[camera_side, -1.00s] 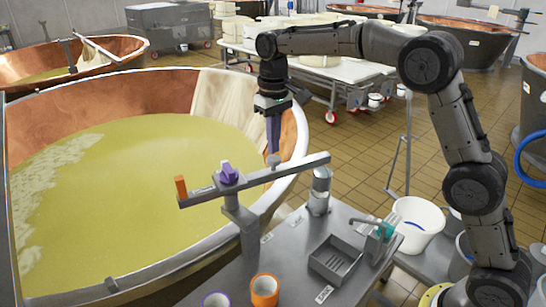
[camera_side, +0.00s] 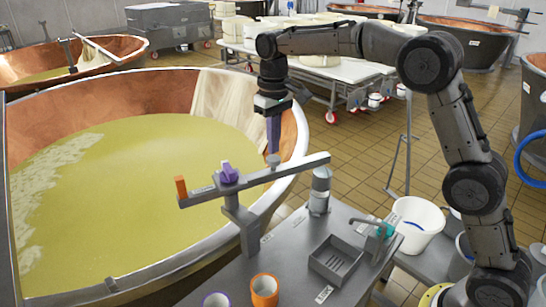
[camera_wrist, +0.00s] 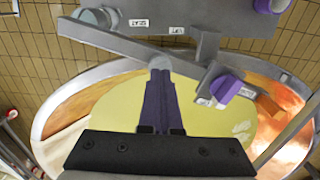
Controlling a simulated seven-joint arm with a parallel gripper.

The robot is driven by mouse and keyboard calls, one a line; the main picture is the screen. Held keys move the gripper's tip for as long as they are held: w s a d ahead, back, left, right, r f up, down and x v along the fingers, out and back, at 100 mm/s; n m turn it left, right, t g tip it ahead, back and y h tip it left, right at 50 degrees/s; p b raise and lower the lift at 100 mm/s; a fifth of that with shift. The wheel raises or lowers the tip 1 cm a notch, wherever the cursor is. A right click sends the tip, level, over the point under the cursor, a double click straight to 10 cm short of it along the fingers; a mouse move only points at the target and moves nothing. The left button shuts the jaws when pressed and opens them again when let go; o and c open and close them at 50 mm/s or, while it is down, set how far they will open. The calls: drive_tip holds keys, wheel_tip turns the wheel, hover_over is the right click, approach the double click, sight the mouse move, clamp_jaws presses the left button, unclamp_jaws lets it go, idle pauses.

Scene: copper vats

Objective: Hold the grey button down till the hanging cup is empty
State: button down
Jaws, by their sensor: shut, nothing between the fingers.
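A grey beam (camera_side: 250,177) on a post stands at the edge of the big copper vat. A small grey button (camera_side: 273,160) stands up from the beam, right of the purple knob (camera_side: 228,174). My gripper (camera_side: 273,150) points straight down with its purple fingers shut and empty. The fingertips meet the button's top in both views; how far it is pressed I cannot tell. In the wrist view the button (camera_wrist: 160,63) shows just past the fingertips. A grey cup-like cylinder (camera_side: 320,192) is below the beam's right end; its inside is hidden.
The vat (camera_side: 130,190) of yellow liquid lies left. An orange block (camera_side: 181,187) is on the beam's left end. The grey bench holds a shallow tray (camera_side: 337,260), an orange cup (camera_side: 264,291) and a purple-rimmed cup (camera_side: 216,300). A white bucket (camera_side: 418,222) stands right.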

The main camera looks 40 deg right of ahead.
sight(274, 158)
drive_tip(key=shift+f, duration=0.45)
drive_tip(key=shift+f, duration=0.35)
drive_tip(key=shift+f, duration=0.8)
idle(2.9)
drive_tip(key=shift+r, duration=3.55)
